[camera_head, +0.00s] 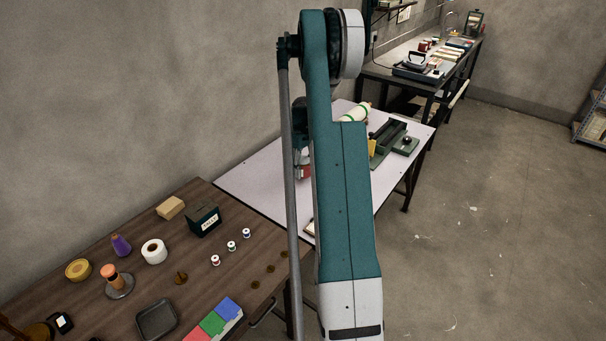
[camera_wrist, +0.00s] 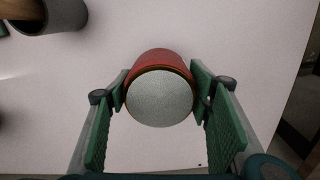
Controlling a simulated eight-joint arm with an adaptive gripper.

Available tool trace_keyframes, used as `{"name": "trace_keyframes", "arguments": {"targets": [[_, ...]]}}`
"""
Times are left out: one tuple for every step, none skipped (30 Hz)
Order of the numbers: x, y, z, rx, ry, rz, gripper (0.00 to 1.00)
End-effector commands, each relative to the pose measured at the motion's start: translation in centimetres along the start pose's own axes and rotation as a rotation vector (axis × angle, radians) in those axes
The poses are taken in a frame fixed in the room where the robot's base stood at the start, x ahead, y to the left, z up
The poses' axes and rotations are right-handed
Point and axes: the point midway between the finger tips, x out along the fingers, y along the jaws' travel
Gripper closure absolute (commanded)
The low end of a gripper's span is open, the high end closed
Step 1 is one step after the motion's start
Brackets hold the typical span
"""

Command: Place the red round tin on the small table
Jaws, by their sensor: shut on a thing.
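The red round tin (camera_wrist: 160,97) shows in the wrist view with its pale grey round face toward me and its red side behind. The two green pads of my gripper (camera_wrist: 161,92) are shut on it, one at each side. In the head view the tin (camera_head: 305,172) is a small red patch beside my arm, partly hidden, over a white-topped table (camera_head: 255,180). The white top (camera_wrist: 230,35) also fills most of the wrist view below the tin. I cannot tell whether the tin touches it.
A grey cup-like thing (camera_wrist: 48,14) holding something brown is at the wrist view's upper left. A white roll (camera_head: 354,113) and a dark green tray (camera_head: 388,140) stand farther back. The brown table (camera_head: 215,285) in front carries several small things. Bare white top lies left of the tin.

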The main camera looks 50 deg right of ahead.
Motion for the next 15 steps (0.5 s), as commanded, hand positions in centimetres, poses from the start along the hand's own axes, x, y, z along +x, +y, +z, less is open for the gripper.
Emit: {"name": "trace_keyframes", "arguments": {"targets": [[0.4, 0.0, 0.0, 0.000, 0.000, 0.000, 0.71], [0.7, 0.0, 0.0, 0.000, 0.000, 0.000, 0.71], [1.1, 0.0, 0.0, 0.000, 0.000, 0.000, 0.71], [1.4, 0.0, 0.0, 0.000, 0.000, 0.000, 0.71], [1.7, 0.0, 0.0, 0.000, 0.000, 0.000, 0.71], [2.1, 0.0, 0.0, 0.000, 0.000, 0.000, 0.71], [2.5, 0.0, 0.0, 0.000, 0.000, 0.000, 0.71], [2.8, 0.0, 0.0, 0.000, 0.000, 0.000, 0.71], [3.1, 0.0, 0.0, 0.000, 0.000, 0.000, 0.71], [3.2, 0.0, 0.0, 0.000, 0.000, 0.000, 0.71], [3.3, 0.0, 0.0, 0.000, 0.000, 0.000, 0.71], [3.4, 0.0, 0.0, 0.000, 0.000, 0.000, 0.71], [3.5, 0.0, 0.0, 0.000, 0.000, 0.000, 0.71], [3.5, 0.0, 0.0, 0.000, 0.000, 0.000, 0.71], [3.4, 0.0, 0.0, 0.000, 0.000, 0.000, 0.71]]}}
